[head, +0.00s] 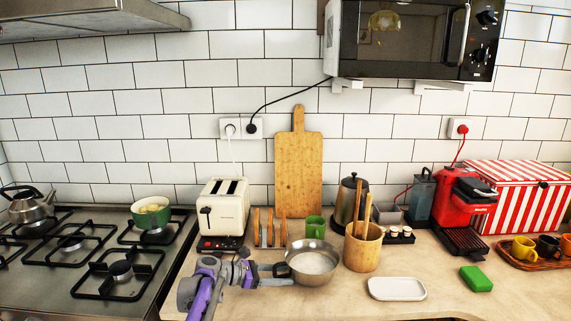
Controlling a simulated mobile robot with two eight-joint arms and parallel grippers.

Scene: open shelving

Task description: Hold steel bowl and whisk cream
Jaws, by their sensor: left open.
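The steel bowl (312,278) stands on the counter in the middle front of the head view, with something pale inside. My left gripper (285,273) is at the bowl's left side, fingers open and pointing right at its rim. I cannot tell whether the fingers touch the bowl. I cannot make out a whisk. A wooden utensil pot (362,254) with wooden handles sticking up stands just right of the bowl. My right gripper is not in view.
A toaster (221,210), a toast rack (269,232) and a green mug (315,226) stand behind the bowl. A white tray (397,289) and a green sponge (476,279) lie to the right, with bare counter around them. The gas hob (95,290) is at left.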

